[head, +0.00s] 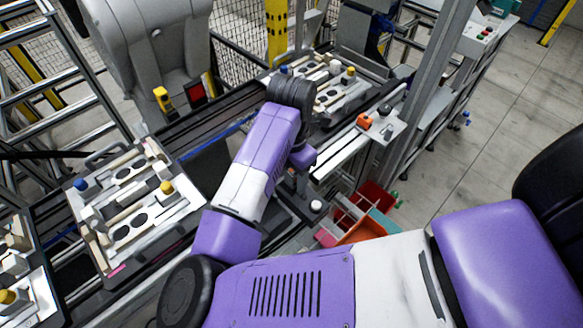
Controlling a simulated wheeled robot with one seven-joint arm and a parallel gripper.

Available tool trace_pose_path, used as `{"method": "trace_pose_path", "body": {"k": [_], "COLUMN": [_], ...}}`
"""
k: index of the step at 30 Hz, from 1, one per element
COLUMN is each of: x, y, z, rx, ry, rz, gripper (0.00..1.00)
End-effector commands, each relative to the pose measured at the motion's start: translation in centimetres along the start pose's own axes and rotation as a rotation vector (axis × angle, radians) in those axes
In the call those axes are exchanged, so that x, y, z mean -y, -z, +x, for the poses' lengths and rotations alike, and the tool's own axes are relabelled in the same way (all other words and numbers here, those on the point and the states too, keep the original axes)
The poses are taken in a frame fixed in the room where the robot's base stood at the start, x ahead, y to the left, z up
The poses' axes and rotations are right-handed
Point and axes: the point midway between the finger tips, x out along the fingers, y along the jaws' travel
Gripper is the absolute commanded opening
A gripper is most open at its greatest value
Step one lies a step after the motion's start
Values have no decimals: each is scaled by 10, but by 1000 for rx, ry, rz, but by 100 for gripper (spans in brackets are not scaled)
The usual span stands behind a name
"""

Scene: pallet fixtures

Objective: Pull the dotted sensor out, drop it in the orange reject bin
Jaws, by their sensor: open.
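The orange reject bin (362,232) stands low at centre right, partly covered by my own body, among other coloured bins. Pallet fixtures with pale blocks and dark round pads sit on the conveyor: one at the left (125,262), one at the back right (352,92). I cannot make out any dots, so I cannot tell which part is the dotted sensor. My arm reaches over the line and bends down past its dark joint. My gripper (295,186) is small and mostly hidden below the purple wrist; it is open, with nothing visible in it.
A red bin (374,198) and a teal bin (384,222) adjoin the orange one. A side plate (382,128) carries a small orange block and a dark knob. A metal post (420,90) rises at the right. A large grey machine (150,50) stands behind the conveyor. Open floor lies right.

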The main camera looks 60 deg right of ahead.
Motion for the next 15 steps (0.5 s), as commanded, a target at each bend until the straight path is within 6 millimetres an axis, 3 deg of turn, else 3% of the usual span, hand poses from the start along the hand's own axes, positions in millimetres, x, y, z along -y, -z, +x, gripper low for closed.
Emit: {"method": "trace_pose_path", "body": {"k": [8,15], "x": [0,0], "y": [0,0], "z": [2,1], "rx": [1,1], "ry": [0,0], "rz": [1,1], "gripper": [55,7]}}
